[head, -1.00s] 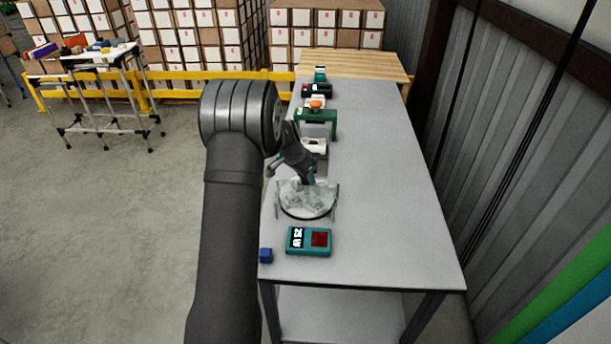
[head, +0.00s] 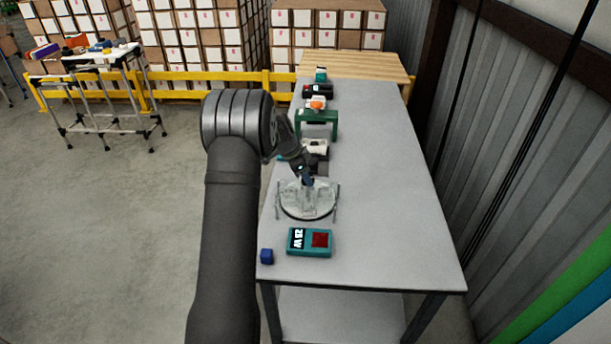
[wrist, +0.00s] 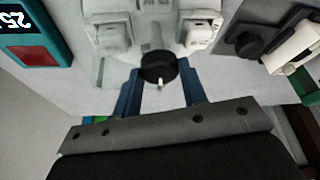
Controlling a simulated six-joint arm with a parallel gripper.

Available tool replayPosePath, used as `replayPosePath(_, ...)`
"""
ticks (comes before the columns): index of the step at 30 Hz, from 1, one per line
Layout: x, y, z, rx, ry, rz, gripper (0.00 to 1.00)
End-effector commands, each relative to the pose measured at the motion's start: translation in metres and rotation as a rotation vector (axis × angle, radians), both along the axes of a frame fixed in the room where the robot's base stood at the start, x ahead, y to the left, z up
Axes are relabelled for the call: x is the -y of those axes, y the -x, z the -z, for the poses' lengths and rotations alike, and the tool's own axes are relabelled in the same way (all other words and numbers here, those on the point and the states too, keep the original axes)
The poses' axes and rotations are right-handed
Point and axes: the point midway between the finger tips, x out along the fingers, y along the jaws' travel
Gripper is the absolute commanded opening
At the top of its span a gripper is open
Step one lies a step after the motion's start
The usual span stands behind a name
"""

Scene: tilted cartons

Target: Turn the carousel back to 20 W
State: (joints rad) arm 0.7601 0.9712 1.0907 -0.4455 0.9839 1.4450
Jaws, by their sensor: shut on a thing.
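The carousel (head: 318,213) is a pale round disc with upright pale pieces on it, near the front left of the grey table. My gripper (head: 307,183) reaches down over it. In the wrist view, the blue fingers of my gripper (wrist: 159,76) are shut on a round black knob (wrist: 157,66) with a pale pointer, at the edge of the carousel (wrist: 150,32). A teal meter (head: 326,233) with a red panel lies in front of the carousel. Its display (head: 297,239) reads 25 W. The meter also shows in the wrist view (wrist: 62,40), partly cut off.
A green frame (head: 318,120) and several small devices stand behind the carousel. The right side of the grey table (head: 390,190) is clear.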

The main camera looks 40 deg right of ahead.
Motion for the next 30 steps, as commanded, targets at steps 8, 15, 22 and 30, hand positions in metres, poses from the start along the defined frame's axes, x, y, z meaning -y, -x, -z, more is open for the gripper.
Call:
replayPosePath(8,0.0001,-0.0012,-0.0002,0.000,0.000,0.082,0.00)
replayPosePath(15,0.0001,-0.0014,-0.0003,0.000,-0.001,0.115,0.00)
replayPosePath(22,0.0002,-0.0015,-0.0003,0.001,-0.001,0.121,0.00)
replayPosePath(30,0.0001,-0.0015,-0.0002,0.001,-0.001,0.121,0.40)
